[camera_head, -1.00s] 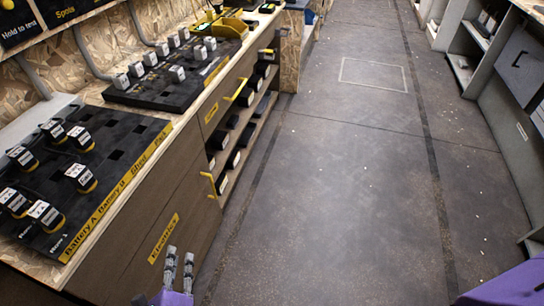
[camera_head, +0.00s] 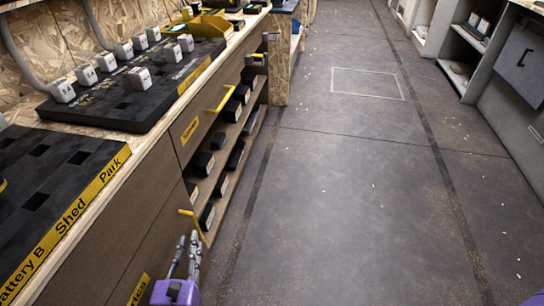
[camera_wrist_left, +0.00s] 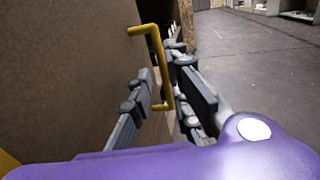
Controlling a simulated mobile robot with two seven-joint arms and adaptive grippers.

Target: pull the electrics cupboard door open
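The electrics cupboard door (camera_head: 128,240) is the brown panel under the bench at lower left, and it looks closed. Its yellow label (camera_head: 139,290) is partly cut off by the frame's bottom edge. A yellow bar handle (camera_head: 191,216) is at the door's far edge; it also shows in the left wrist view (camera_wrist_left: 156,52). My left gripper (camera_head: 188,240) is just below the handle in the head view. In the left wrist view its fingers (camera_wrist_left: 163,72) are apart, one on each side of the handle's bar, with no clear grip.
A drawer with a yellow handle (camera_head: 221,98) is above and beyond the door. Open shelves (camera_head: 205,184) with black boxes follow. The black battery board (camera_head: 60,185) covers the near bench top. The grey floor (camera_head: 340,190) to the right is clear.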

